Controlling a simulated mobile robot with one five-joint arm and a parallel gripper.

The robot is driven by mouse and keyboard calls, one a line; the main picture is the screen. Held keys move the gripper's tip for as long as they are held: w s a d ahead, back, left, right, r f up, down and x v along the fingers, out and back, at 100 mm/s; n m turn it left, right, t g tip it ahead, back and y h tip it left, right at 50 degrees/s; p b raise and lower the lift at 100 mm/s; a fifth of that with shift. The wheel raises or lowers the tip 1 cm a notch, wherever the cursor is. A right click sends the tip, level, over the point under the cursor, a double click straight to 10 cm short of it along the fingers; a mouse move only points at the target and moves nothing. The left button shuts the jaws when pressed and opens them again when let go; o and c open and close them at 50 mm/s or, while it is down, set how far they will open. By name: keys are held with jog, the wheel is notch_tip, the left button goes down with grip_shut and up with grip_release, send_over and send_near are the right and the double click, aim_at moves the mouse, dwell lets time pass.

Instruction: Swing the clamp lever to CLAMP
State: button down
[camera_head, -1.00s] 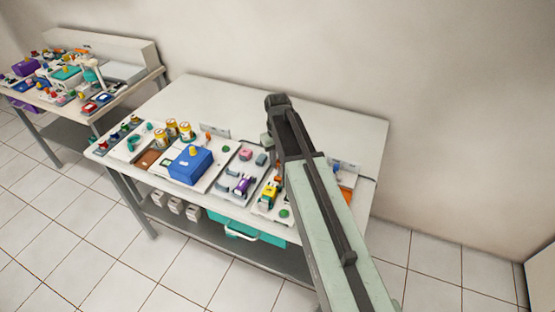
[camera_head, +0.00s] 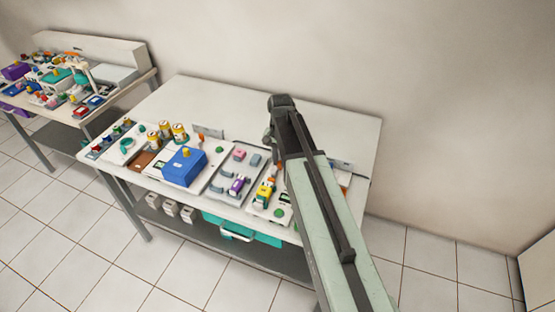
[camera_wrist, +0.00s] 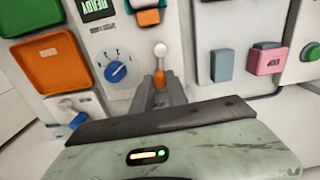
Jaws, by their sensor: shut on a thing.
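In the wrist view, a small lever with a round white knob and an orange lower part (camera_wrist: 160,50) stands on a white panel. It is likely the clamp lever, but no CLAMP marking is readable. My gripper (camera_wrist: 160,86) is shut on its orange part, with the white knob showing beyond the fingertips. In the head view my arm reaches over the right part of the near table, and its own links hide the fingers and most of the lever.
In the wrist view, a blue dial (camera_wrist: 115,68) and an orange tray (camera_wrist: 50,62) lie left of my gripper. A grey-blue block (camera_wrist: 222,65) and a pink block (camera_wrist: 265,60) lie right.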

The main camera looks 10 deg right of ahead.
jog(key=shift+s+d+m, duration=0.15)
jog(key=shift+s+m, duration=0.2)
jog(key=shift+m, duration=0.65)
jog(key=shift+s+d+m, duration=0.15)
jog(key=shift+s+m, duration=0.15)
jog(key=shift+m, duration=0.7)
jog(key=c, duration=1.3)
grip_release()
jog(key=shift+r, duration=0.1)
notch_tip(320, 180, up, 8)
jog(key=p, duration=0.7)
jog(key=shift+f+p, duration=0.2)
jog(key=shift+p, duration=0.15)
